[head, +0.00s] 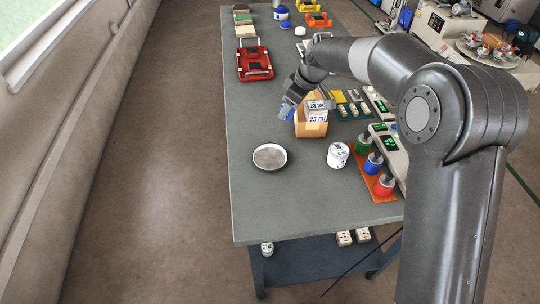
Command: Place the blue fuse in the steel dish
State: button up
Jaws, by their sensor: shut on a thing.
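My gripper (291,104) is above the table near its middle, just left of an open cardboard box. Its jaws are shut on the blue fuse (285,112), which shows as a small blue piece at the fingertips. The steel dish (270,156) is a round, shallow grey dish with a pale rim. It lies on the table closer to the camera than my gripper and a little to the left. The dish looks empty. The gripper and fuse are apart from the dish.
The cardboard box (312,130) stands beside my gripper. A white labelled jar (338,155) stands right of the dish. An orange tray (364,172) with green, blue and red spools is further right. A red clamp frame (254,64) lies behind. The table left of the dish is clear.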

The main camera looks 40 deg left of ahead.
jog(key=s+d+r+n+g+h, duration=0.1)
jog(key=s+d+n, duration=0.25)
jog(key=d, duration=0.25)
jog(key=s+d+n+g, duration=0.2)
jog(key=d+n, duration=0.2)
jog(key=d, duration=0.1)
send_over(267, 159)
jog(key=w+d, duration=0.1)
notch_tip(267, 159, down, 7)
jog(key=shift+r, duration=0.1)
jog(key=shift+f, duration=2.1)
jog(key=shift+f, duration=0.15)
jog(key=o, duration=0.7)
jog(key=v, duration=1.2)
jog(key=shift+s+a+r, duration=0.2)
jog(key=shift+r, duration=0.1)
